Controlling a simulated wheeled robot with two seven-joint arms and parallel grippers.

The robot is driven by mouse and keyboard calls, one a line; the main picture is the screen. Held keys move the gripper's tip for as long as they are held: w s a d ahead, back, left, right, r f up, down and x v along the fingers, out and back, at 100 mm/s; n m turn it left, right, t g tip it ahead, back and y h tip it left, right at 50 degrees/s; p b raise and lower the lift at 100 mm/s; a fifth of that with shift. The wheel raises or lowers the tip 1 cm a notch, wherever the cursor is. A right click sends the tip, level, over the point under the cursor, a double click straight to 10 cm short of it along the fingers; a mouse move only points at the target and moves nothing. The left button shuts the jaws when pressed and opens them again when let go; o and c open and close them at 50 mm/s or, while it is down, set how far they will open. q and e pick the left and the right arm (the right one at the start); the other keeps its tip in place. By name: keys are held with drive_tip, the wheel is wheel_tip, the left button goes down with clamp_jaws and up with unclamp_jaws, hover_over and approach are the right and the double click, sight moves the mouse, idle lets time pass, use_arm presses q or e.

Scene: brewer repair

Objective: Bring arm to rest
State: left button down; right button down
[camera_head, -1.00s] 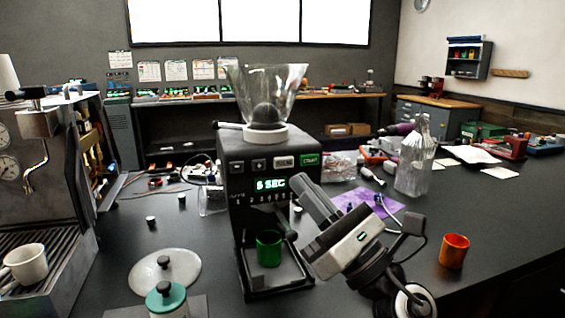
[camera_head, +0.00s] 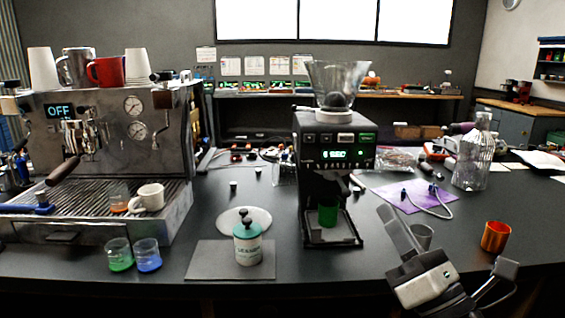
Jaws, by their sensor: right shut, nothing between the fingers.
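A green cup (camera_head: 328,214) stands under the grinder's spout. My left gripper is not in view.
An orange cup (camera_head: 495,237) stands just right of my right gripper. The espresso machine (camera_head: 100,130) fills the left. A teal-lidded jar (camera_head: 248,245) stands on a dark mat (camera_head: 205,260). A glass bottle (camera_head: 472,165) stands at the back right.

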drive_tip(key=s+d+f+m+g+h, duration=0.1)
drive_tip(key=s+f+m+g+h, duration=0.2)
drive_tip(key=f+m, duration=0.8)
drive_tip(key=s+d+f+m+g+h, duration=0.15)
drive_tip(key=f+m+h, duration=0.35)
drive_tip(key=f+m, duration=0.65)
drive_tip(key=s+a+f+m+g, duration=0.1)
drive_tip(key=s+f+m+g, duration=0.2)
drive_tip(key=s+f+m, duration=0.2)
drive_tip(key=s+a+f+m+g, duration=0.2)
drive_tip(key=s+f+m+g, duration=0.2)
drive_tip(key=f, duration=0.6)
drive_tip(key=s+m, duration=0.1)
drive_tip(key=s, duration=0.1)
drive_tip(key=shift+s+a+f+y, duration=0.25)
drive_tip(key=shift+s+f+y, duration=0.05)
drive_tip(key=shift+s+f, duration=0.05)
drive_tip(key=shift+g, duration=0.25)
